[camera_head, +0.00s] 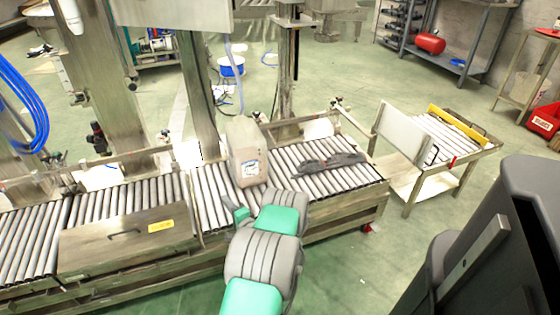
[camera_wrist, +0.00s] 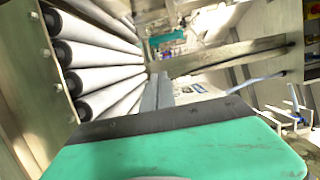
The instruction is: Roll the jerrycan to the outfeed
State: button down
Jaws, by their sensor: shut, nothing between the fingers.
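The beige jerrycan (camera_head: 245,150) stands upright on the roller conveyor (camera_head: 212,205), near the far side, with a pale label facing me. In the wrist view, a pale labelled surface beyond the fingers looks like the jerrycan (camera_wrist: 196,88). My gripper (camera_head: 232,207) is at the conveyor's near side, in front of and slightly left of the jerrycan. Its fingers (camera_wrist: 157,90) are shut and empty, pointing past the rollers (camera_wrist: 92,62). I cannot tell whether they touch the jerrycan. No part is clearly marked as the outfeed; the conveyor runs on to the right.
A dark grey crumpled bundle (camera_head: 333,162) lies across the rollers right of the jerrycan. A metal cover with a yellow label (camera_head: 130,240) sits over the left rollers. A separate roller cart (camera_head: 450,135) with an upright pale panel (camera_head: 402,130) stands beyond the conveyor's right end.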

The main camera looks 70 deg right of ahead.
aim_at(246, 145)
jog(key=u, duration=1.35)
jog(key=k, duration=1.25)
jog(key=z, duration=1.3)
